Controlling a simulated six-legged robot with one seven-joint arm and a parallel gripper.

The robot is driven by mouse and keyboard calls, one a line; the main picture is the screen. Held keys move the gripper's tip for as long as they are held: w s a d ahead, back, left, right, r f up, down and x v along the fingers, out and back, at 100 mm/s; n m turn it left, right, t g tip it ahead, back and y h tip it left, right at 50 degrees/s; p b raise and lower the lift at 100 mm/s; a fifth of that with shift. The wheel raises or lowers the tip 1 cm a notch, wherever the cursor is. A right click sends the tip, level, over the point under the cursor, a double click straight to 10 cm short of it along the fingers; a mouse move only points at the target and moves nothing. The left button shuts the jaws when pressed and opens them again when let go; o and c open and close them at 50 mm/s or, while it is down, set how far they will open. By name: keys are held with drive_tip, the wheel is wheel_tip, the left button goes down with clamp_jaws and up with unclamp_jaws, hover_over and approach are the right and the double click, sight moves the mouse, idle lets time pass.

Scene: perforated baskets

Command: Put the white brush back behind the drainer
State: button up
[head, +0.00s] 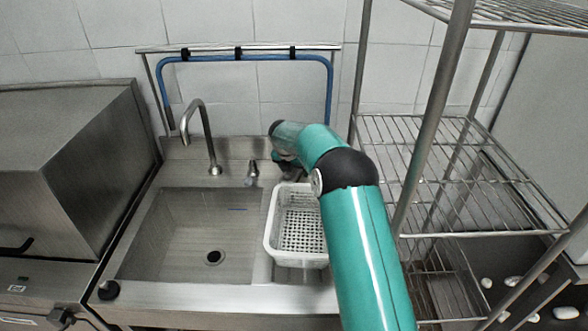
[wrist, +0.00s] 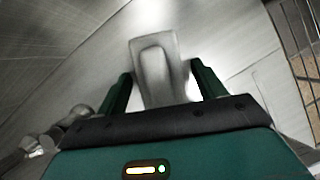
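The drainer appears to be the white perforated basket (head: 270,240) at the right of the sink. My gripper (head: 288,165) is at the back edge of the sink, behind the basket, mostly hidden by my arm in the head view. In the wrist view a pale, rounded, flat piece with a raised loop outline (wrist: 158,75), apparently the white brush, sits between the two dark green fingers of my gripper (wrist: 162,75). The fingers stand apart, with a narrow gap visible at its right side. Its lower end is hidden by the gripper body. I cannot make out the brush in the head view.
A tall tap (head: 206,135) and a small metal fitting (head: 252,172) stand at the sink's back edge. A blue hose (head: 250,59) hangs on a rail behind. A wire shelf rack (head: 440,170) stands close on the right.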

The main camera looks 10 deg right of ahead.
drive_tip(key=v, duration=1.2)
drive_tip(key=shift+r, duration=0.25)
drive_tip(key=s+d+r+m, duration=0.1)
drive_tip(key=s+r+m, duration=0.6)
drive_tip(key=s, duration=0.4)
drive_tip(key=s+r+m, duration=0.6)
drive_tip(key=s+r, duration=0.1)
drive_tip(key=s, duration=0.3)
drive_tip(key=s+d+f+m+t+y, duration=0.1)
drive_tip(key=s+f+m+y, duration=0.1)
drive_tip(key=s+m, duration=1.4)
drive_tip(key=s+f, duration=0.1)
drive_tip(key=s, duration=0.8)
drive_tip(key=shift+f+t+y, duration=0.3)
drive_tip(key=shift+y, duration=0.1)
drive_tip(key=shift+s+d, duration=0.1)
